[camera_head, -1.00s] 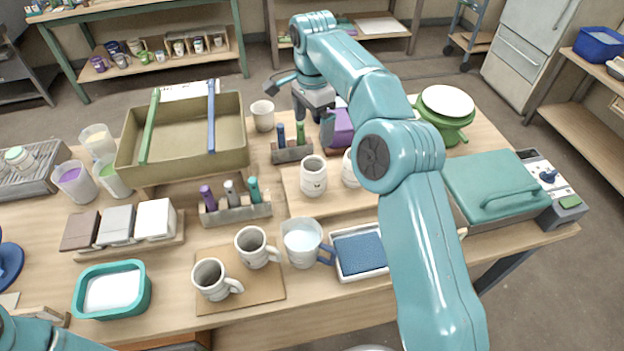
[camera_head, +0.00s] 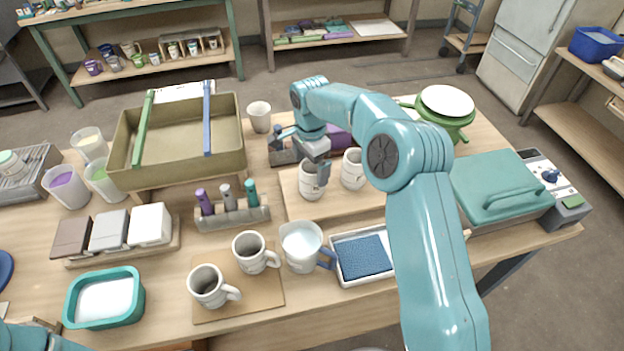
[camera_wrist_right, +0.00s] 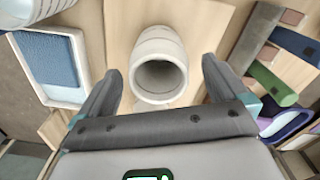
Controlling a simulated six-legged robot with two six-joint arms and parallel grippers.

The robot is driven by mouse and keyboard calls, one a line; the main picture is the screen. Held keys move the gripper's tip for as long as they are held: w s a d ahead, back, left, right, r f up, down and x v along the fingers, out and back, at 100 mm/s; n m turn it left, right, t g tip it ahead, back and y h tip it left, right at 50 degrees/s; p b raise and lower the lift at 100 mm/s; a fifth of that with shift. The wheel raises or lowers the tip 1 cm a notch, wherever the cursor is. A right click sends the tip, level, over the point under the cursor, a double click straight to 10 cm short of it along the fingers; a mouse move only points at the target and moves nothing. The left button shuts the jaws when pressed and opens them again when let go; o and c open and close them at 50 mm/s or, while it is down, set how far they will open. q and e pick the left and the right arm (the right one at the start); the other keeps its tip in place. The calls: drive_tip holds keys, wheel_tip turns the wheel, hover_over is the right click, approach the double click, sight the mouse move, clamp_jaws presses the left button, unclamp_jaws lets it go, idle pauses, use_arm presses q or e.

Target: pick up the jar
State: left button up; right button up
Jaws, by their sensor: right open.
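A pale, ringed jar (camera_head: 310,185) stands upright on a wooden board (camera_head: 335,206) near the middle of the table. A similar jar (camera_head: 353,168) stands just to its right. My right gripper (camera_head: 307,160) is at the first jar's top, hiding part of its rim. In the right wrist view, the jar (camera_wrist_right: 158,48) shows its open mouth between the two spread fingers of my right gripper (camera_wrist_right: 161,72). Gaps show on both sides, so the gripper is open and empty. My left gripper is out of view; only a bit of my left arm shows at the lower left.
A holder with coloured sticks (camera_head: 232,215), two mugs (camera_head: 208,287), a pitcher (camera_head: 300,246) and a tray with a blue pad (camera_head: 361,256) stand in front. A large basin (camera_head: 177,140) is at left, a teal-lidded box (camera_head: 497,190) at right.

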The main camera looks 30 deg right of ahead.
sight(312, 172)
drive_tip(key=f, duration=0.3)
drive_tip(key=shift+s+d+f+p, duration=0.15)
drive_tip(key=shift+s+f+p, duration=0.05)
drive_tip(key=shift+f+p, duration=0.1)
drive_tip(key=shift+f, duration=0.1)
drive_tip(key=shift+w, duration=0.1)
drive_tip(key=c, duration=1.2)
drive_tip(key=shift+c, duration=0.2)
wheel_tip(312, 172, up, 9)
drive_tip(key=shift+r+b, duration=0.1)
drive_tip(key=shift+b, duration=0.35)
wheel_tip(312, 172, up, 11)
drive_tip(key=p, duration=0.2)
